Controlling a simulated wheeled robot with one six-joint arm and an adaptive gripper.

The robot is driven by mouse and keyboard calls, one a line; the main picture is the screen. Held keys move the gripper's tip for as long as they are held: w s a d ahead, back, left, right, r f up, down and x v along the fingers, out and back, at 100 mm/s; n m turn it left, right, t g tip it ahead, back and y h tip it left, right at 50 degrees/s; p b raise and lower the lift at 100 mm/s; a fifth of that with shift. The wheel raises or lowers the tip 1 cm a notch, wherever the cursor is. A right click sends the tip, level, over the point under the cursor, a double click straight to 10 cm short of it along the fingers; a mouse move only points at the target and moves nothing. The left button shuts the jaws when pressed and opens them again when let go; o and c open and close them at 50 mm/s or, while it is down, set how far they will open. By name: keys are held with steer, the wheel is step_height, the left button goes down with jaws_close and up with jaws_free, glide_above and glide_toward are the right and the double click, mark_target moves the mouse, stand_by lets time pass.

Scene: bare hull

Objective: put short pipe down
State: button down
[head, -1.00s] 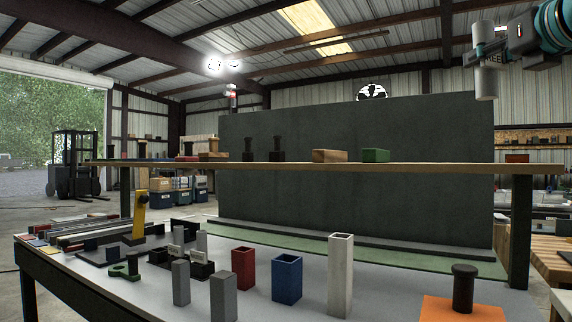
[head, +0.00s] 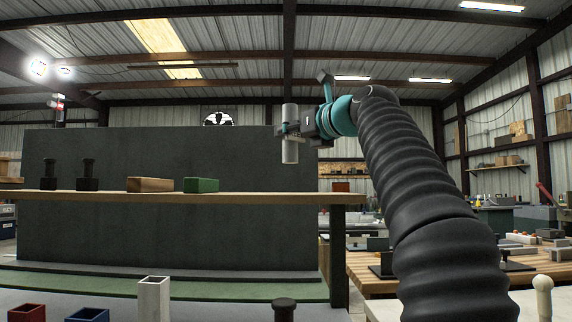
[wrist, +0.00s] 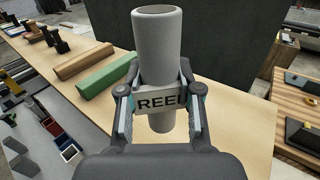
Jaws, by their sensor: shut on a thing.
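The short pipe (head: 290,152) is a plain grey, hollow tube, held upright in the air. In the wrist view the pipe (wrist: 157,45) shows its open top end. My gripper (head: 287,130) is shut around the pipe's middle, with a finger on either side in the wrist view (wrist: 160,97). A pale plate lettered "REE…" lies across the pipe between the fingers. The pipe's lower end is above the wooden shelf (head: 230,196) level in the head view. The wrist view shows the shelf top (wrist: 235,115) beneath it.
A green block (head: 201,185), a wooden block (head: 150,185) and two dark knobbed pieces stand on the shelf's left part. Its right end looks bare. A dark panel (head: 150,150) stands behind. Red, blue and white square tubes (head: 154,300) stand on the lower table.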

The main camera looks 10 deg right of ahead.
mark_target(289, 162)
steer(key=w+f, duration=0.1)
steer(key=w, duration=0.1)
steer(key=w+f, duration=0.1)
steer(key=w, duration=0.1)
steer(key=shift+w+d+f, duration=0.1)
steer(key=shift+d+f, duration=0.1)
steer(key=shift+f, duration=2.05)
steer(key=shift+f, duration=0.15)
steer(key=c, duration=0.8)
jaws_free()
steer(key=shift+r, duration=0.2)
steer(key=b+v, duration=0.1)
steer(key=v, duration=1.1)
steer(key=shift+b, duration=0.4)
